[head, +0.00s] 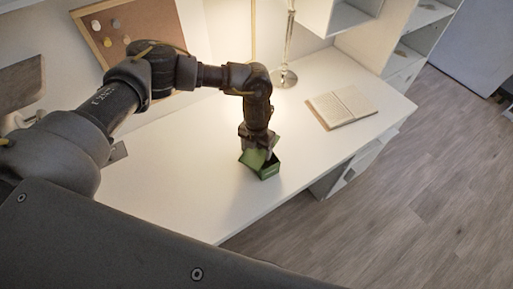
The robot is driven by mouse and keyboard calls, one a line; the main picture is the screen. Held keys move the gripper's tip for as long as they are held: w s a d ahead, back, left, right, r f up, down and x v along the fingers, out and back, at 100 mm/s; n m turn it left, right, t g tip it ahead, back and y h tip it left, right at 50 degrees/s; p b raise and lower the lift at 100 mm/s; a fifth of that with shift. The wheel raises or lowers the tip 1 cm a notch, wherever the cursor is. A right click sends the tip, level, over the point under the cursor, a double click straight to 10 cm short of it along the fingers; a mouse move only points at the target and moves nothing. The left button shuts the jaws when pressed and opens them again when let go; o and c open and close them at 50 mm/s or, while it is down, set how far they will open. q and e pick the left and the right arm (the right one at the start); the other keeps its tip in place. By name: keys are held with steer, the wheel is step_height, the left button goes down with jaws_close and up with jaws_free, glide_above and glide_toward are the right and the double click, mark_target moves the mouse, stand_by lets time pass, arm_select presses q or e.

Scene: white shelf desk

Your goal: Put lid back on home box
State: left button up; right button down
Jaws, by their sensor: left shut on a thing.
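A small green box (268,172) stands on the white desk near its front edge. A lighter green lid (252,159) is tilted at the box's upper left, close to or touching the rim; I cannot tell which. My left gripper (262,151) points down right above the box and is shut on the lid. Its fingers and the lid hide most of the box's opening. My right gripper is not in view.
The white desk (190,190) is clear around the box. An open book (342,107) lies to the right. A lamp (285,76) stands at the back, and a corkboard (128,30) leans at the back left. Shelves rise at the back right.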

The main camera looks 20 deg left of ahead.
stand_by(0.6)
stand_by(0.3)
arm_select(q)
steer(key=o, duration=1.1)
steer(key=shift+c, duration=0.2)
steer(key=shift+o, duration=0.2)
steer(key=shift+r, duration=0.1)
steer(key=shift+r+p, duration=2.4)
steer(key=shift+r, duration=1.05)
jaws_close()
